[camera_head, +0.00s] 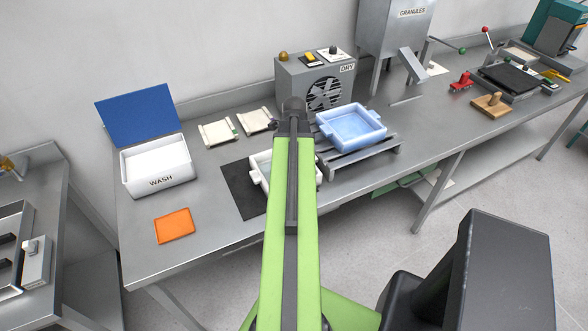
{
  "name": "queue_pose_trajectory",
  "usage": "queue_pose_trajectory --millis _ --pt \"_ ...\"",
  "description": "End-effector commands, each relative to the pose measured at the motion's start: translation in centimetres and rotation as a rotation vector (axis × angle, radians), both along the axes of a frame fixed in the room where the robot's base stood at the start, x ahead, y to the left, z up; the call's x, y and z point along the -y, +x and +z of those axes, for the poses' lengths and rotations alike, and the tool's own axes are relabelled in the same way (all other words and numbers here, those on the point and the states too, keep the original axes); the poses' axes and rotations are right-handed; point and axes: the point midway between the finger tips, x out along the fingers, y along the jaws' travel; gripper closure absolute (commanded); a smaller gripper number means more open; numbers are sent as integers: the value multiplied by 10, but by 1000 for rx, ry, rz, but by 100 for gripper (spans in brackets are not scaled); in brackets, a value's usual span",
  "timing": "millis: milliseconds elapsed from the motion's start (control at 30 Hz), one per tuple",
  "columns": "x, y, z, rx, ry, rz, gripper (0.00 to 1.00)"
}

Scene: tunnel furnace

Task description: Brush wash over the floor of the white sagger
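The white sagger (256,180) sits on a dark mat (238,190) on the bench. My green arm crosses in front of it and hides most of its middle and floor. A white box labelled WASH (158,180) stands to the left with its blue lid (140,116) open; its inside looks white. My gripper (292,108) is at the far end of the arm, beyond the white sagger in the picture. Its fingers are too small and hidden to show whether it is open or holds anything. I cannot make out a brush.
A pale blue sagger (374,138) stands on a slatted rack (388,157) right of my arm. Behind are a DRY fan unit (290,72), two pale slabs (217,133) and a GRANULES hopper (385,28). An orange pad (175,226) lies front left. Bare bench surrounds the pad.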

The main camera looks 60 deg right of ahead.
Motion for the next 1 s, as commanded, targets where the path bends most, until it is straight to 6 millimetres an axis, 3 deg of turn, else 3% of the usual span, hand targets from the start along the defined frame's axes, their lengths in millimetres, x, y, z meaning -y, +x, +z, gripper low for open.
queue_pose_trajectory --millis 367,800,1000 --pt "-20 15 2 2 1 1 100" --pt "5 -3 0 2 1 -1 100" --pt "7 -5 0 1 1 1 100"
